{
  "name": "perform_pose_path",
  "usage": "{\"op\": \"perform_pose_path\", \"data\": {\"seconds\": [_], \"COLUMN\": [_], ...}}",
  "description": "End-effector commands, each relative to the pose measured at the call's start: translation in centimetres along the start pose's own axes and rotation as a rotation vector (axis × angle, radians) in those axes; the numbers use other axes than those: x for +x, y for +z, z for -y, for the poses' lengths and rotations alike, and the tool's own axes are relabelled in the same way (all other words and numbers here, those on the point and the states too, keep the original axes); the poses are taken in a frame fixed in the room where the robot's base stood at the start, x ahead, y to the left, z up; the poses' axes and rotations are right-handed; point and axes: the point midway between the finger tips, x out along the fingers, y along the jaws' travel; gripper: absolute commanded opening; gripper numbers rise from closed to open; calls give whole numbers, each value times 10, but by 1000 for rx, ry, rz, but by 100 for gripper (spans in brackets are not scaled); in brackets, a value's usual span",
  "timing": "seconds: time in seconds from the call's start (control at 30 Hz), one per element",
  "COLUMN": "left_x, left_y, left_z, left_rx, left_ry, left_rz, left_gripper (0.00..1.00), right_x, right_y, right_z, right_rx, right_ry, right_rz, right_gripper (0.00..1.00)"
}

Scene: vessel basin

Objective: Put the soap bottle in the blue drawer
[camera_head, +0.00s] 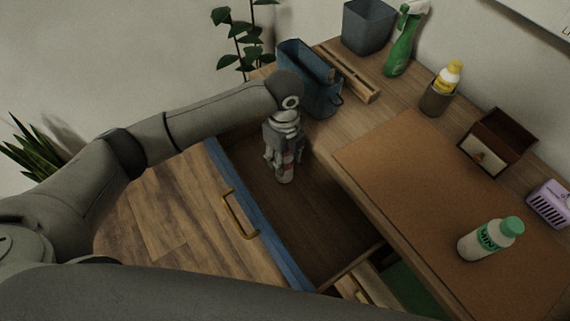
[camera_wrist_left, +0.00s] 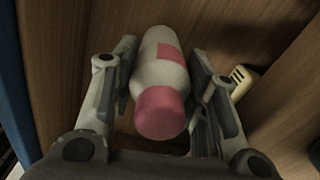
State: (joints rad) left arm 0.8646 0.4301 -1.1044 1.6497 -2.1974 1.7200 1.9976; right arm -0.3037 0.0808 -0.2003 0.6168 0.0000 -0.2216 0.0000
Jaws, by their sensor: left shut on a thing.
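My left gripper (camera_head: 284,160) is over the drawer's far part, pointing down. It is shut on a white bottle with a pink cap (camera_head: 285,173), which appears to be the soap bottle. In the left wrist view the bottle (camera_wrist_left: 160,75) lies between the two fingers of the gripper (camera_wrist_left: 170,90), its pink cap towards the camera. I cannot tell whether its lower end touches the drawer floor. My right gripper is not in view.
The desk top (camera_head: 345,135) borders the drawer on the right. On it stand a blue holder (camera_head: 322,98), a green spray bottle (camera_head: 402,42), a cup with a yellow-and-white bottle (camera_head: 436,99), a small wooden box (camera_head: 497,141) and a green-capped bottle (camera_head: 487,240). The drawer's near part is clear.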

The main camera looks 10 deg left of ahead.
Motion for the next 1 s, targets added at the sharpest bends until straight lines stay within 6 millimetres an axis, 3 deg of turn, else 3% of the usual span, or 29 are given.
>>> {"op": "perform_pose_path", "data": {"seconds": [0.43, 0.8, 0.83, 0.9, 1.0], "left_x": [46, 52, 51, 51, 51], "left_y": [0, 0, 0, 0, 0], "left_z": [0, 1, 0, 0, 0], "left_rx": [0, 1, 1, 1, 1], "left_ry": [1, -1, 0, 0, 0], "left_rz": [0, 0, 0, 0, 0], "left_gripper": [12, 12, 44, 50, 50], "right_x": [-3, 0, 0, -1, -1], "right_y": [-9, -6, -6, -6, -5], "right_z": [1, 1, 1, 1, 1], "right_rx": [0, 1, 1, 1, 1], "right_ry": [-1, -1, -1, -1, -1], "right_rz": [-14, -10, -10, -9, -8], "right_gripper": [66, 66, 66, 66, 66]}}
